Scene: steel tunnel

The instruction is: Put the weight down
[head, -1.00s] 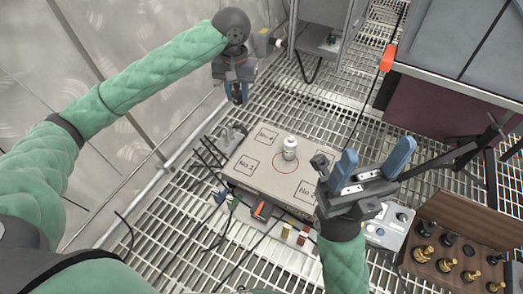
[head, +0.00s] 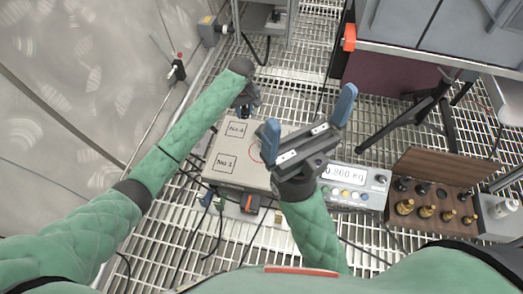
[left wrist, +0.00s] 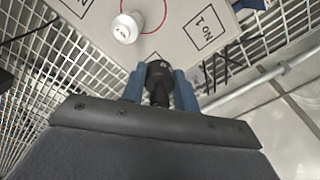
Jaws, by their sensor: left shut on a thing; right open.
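My left gripper (left wrist: 160,85) is shut on a black weight (left wrist: 158,76), held between its blue fingers in the left wrist view. The weight overlaps the edge of the grey platform (left wrist: 172,42); I cannot tell whether it touches it. In the head view my left gripper (head: 246,103) is at the platform's (head: 228,187) far left edge, mostly hidden by its arm. A white bottle-like object (left wrist: 126,27) stands at the red circle in the left wrist view; it is hidden in the head view. My right gripper (head: 308,118) is open and empty over the platform's right part.
A display box (head: 352,186) reads 0.800 KG right of the platform. A wooden rack (head: 440,172) with several black and brass weights stands further right. Cables lie along the platform's near side. Marked squares such as No 1 (head: 224,163) are bare.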

